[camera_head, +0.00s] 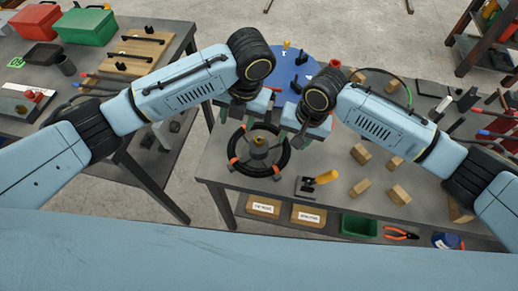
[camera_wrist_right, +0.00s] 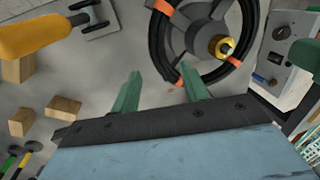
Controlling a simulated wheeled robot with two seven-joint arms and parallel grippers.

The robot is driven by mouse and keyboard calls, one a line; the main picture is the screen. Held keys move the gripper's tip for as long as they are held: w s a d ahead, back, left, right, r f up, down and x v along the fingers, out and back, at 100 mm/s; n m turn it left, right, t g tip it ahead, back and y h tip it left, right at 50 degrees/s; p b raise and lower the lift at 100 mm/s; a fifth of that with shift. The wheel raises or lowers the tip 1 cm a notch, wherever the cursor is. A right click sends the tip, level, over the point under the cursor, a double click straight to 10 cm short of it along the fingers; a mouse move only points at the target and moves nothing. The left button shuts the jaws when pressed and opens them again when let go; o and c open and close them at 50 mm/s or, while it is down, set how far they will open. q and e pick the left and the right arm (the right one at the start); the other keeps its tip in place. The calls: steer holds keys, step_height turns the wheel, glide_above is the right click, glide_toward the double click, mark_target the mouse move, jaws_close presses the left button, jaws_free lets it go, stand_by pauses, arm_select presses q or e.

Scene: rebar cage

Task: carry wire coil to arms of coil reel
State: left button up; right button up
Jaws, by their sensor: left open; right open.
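The wire coil (camera_head: 238,169) is a black ring with orange bands. It lies around the coil reel (camera_head: 259,142), whose brass-coloured hub stands in the coil's middle. In the right wrist view the coil (camera_wrist_right: 158,40) appears to rest over the reel's grey arms (camera_wrist_right: 178,42); exact contact is unclear. My left gripper (camera_head: 246,117) is open above the coil's far side, its fingertips partly hidden. My right gripper (camera_head: 296,138) is open beside the coil's right side. In the right wrist view its green fingers (camera_wrist_right: 160,88) are apart and empty, with one tip near the coil's edge.
A yellow-handled tool (camera_head: 326,177) stands near the table's front edge. Several wooden blocks (camera_head: 361,153) lie to the right. A blue round plate (camera_head: 290,68) is behind the grippers. A second table (camera_head: 100,148) at left holds a green box (camera_head: 85,26).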

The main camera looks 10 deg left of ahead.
step_height(320, 180, up, 7)
steer(key=d, duration=0.1)
steer(key=shift+d, duration=0.25)
steer(key=shift+s, duration=0.15)
